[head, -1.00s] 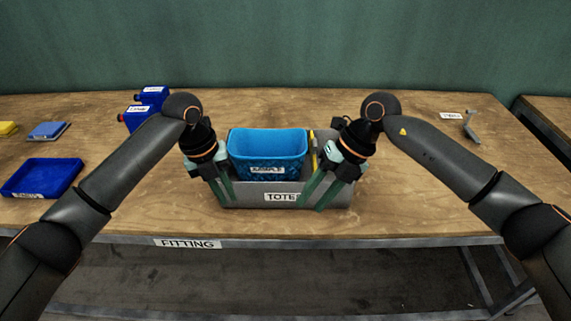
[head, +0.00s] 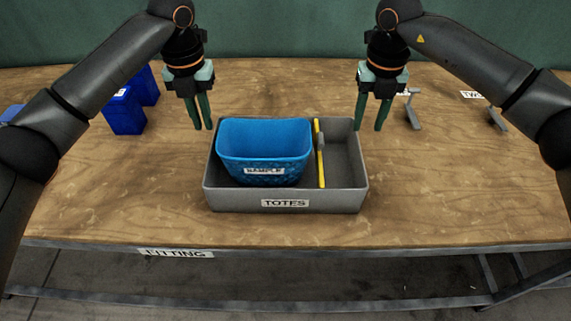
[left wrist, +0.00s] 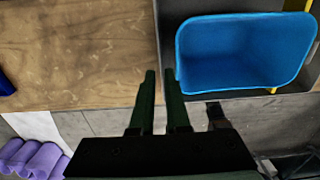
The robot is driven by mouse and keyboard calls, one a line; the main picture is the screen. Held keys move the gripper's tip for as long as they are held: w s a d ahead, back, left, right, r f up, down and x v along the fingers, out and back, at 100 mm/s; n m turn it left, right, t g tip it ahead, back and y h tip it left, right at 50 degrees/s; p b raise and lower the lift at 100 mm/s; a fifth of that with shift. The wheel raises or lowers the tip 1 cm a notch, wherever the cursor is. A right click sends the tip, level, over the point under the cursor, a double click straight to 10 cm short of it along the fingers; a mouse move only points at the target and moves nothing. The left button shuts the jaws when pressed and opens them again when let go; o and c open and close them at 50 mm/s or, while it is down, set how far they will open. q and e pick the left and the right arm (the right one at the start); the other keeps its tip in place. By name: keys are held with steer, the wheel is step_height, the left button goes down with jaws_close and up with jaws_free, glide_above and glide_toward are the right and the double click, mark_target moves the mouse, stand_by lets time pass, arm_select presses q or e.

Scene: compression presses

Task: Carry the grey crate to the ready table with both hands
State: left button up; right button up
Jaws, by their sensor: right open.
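The grey crate (head: 340,197), labelled "TOTES", sits on the wooden table with the "FITTING" label. It holds a blue bin (head: 262,150) on its left side and a yellow-handled tool (head: 321,165) to the right of it. My left gripper (head: 203,128) is open and empty, in view by the crate's left end. In the left wrist view its fingertips (left wrist: 160,74) appear on either side of the crate's left edge; I cannot tell their height above it. My right gripper (head: 368,130) is open and empty by the crate's right end, pointing down.
Blue containers (head: 126,112) stand on the table to the left. Grey metal brackets (head: 412,113) and small labels stand to the right. In the left wrist view, purple items (left wrist: 35,158) show at the lower left.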

mark_target(357, 158)
arm_select(q)
step_height(357, 158, down, 13)
steer(key=shift+r, duration=0.2)
arm_select(e)
step_height(357, 158, down, 13)
steer(key=shift+r, duration=0.2)
arm_select(q)
jaws_close()
arm_select(e)
steer(key=c, duration=0.3)
jaws_close()
arm_select(q)
steer(key=shift+w+r, duration=0.1)
steer(key=shift+r, duration=0.05)
arm_select(e)
steer(key=shift+w+r, duration=0.1)
